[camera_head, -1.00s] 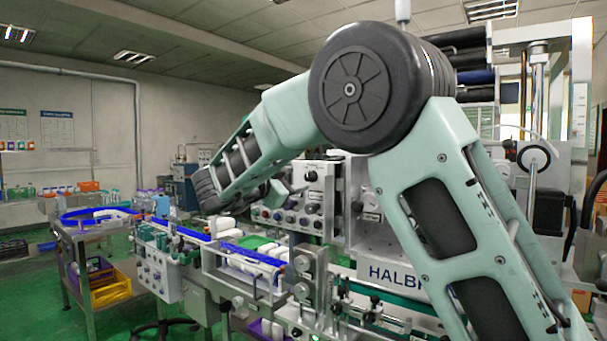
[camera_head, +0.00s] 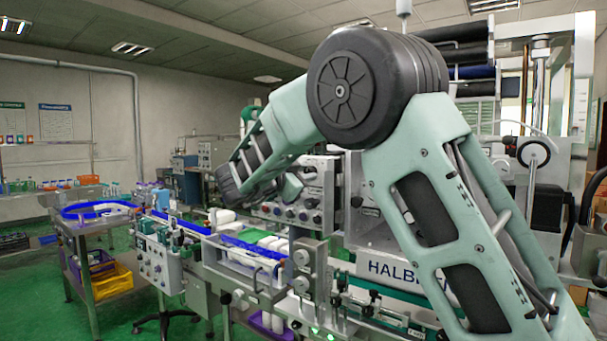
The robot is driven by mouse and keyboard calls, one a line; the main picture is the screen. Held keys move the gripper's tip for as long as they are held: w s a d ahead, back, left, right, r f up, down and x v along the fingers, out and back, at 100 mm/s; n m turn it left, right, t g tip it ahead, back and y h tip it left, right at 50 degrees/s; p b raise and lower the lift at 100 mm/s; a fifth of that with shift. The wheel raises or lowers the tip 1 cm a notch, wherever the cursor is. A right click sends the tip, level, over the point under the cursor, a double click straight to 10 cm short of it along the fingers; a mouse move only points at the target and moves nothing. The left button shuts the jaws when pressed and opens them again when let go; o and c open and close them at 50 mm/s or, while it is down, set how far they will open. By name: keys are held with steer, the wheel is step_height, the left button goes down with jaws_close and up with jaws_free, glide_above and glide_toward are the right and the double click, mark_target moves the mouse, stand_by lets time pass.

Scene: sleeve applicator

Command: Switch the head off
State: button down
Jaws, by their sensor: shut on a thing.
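The labelling machine's grey control box (camera_head: 322,192) stands in the middle of the camera_head view, with several dark knobs and buttons on its front. My forearm reaches down to the left, and my wrist bends back toward this box. My gripper (camera_head: 293,186) is small and at the box's front, among the knobs. Its jaws are shut on a small part there, seemingly a knob. The fingertips and the held part are too small and partly covered to make out clearly. I cannot tell which way the switch is set.
A conveyor with blue rails (camera_head: 250,247) and white bottles runs below my wrist. A second control box (camera_head: 158,262) stands at its left. A steel table (camera_head: 72,222) with a yellow crate (camera_head: 110,286) is farther left. Green floor shows between them.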

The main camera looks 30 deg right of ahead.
steer(key=shift+p, duration=0.3)
steer(key=n+p, duration=0.1)
steer(key=p, duration=0.1)
steer(key=n+p, duration=0.2)
steer(key=p, duration=0.1)
steer(key=shift+r, duration=0.35)
steer(key=n+p, duration=0.4)
steer(key=p, duration=0.1)
steer(key=shift+f, duration=0.1)
steer(key=shift+f+n+p, duration=0.2)
steer(key=shift+n+p, duration=0.9)
steer(key=shift+p, duration=0.15)
steer(key=c, duration=1.2)
jaws_free()
